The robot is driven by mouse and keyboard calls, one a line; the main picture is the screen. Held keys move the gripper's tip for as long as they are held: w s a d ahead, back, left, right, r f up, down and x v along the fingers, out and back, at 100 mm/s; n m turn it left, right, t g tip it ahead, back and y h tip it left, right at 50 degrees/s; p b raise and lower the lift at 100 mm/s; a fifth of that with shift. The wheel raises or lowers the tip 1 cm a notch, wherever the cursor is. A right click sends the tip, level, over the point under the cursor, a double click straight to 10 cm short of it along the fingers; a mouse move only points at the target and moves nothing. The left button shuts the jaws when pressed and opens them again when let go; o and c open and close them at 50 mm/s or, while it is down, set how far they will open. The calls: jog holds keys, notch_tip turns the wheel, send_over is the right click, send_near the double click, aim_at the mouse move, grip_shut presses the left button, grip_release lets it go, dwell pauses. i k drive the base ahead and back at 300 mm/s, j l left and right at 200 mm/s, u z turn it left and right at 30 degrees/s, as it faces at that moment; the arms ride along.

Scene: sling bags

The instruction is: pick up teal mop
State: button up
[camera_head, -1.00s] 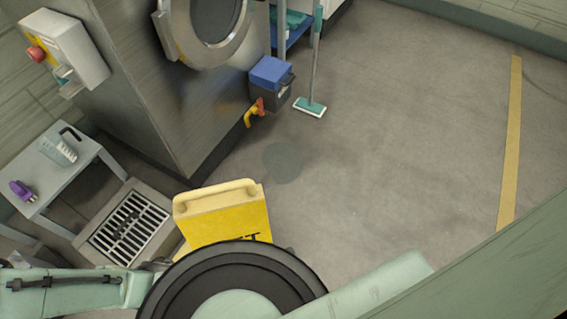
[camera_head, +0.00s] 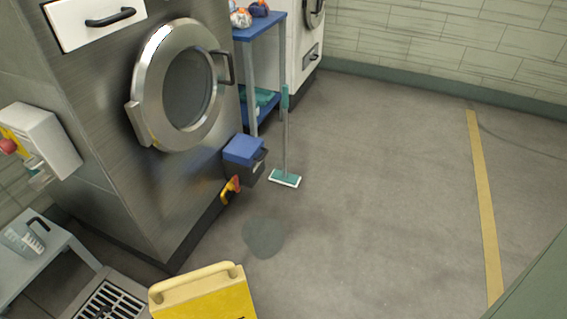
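The teal mop (camera_head: 285,180) stands upright on the grey floor, right of the big steel washing machine. It has a flat teal head with a pale edge, a thin grey handle and a teal grip at the top. Its handle rises close beside a blue-and-grey shelf unit. My gripper is not in view.
A blue-lidded dark box (camera_head: 244,160) is on the machine's side, left of the mop, with a yellow-red valve (camera_head: 231,188) below. A dark wet patch (camera_head: 264,237) and a yellow sign (camera_head: 205,297) lie nearer. The shelf (camera_head: 249,75) stands behind. Floor to the right is clear.

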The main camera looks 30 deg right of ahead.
aim_at(289, 180)
jog(key=l+u, duration=0.25)
jog(key=u, duration=0.25)
jog(key=l+u, duration=0.45)
jog(key=l, duration=1.15)
jog(key=k+l+u, duration=0.1)
jog(key=l, duration=0.3)
jog(key=k+l+u, duration=0.1)
jog(key=l, duration=0.35)
jog(key=k+l, duration=0.1)
jog(key=l, duration=0.4)
jog(key=k+l, duration=0.1)
jog(key=l, duration=0.95)
jog(key=k+l, duration=0.15)
jog(key=l, duration=0.4)
jog(key=k+l, duration=0.1)
jog(key=l, duration=0.4)
jog(key=k+l, duration=0.1)
jog(key=l, duration=0.45)
jog(key=i+l, duration=0.2)
jog(key=u, duration=0.05)
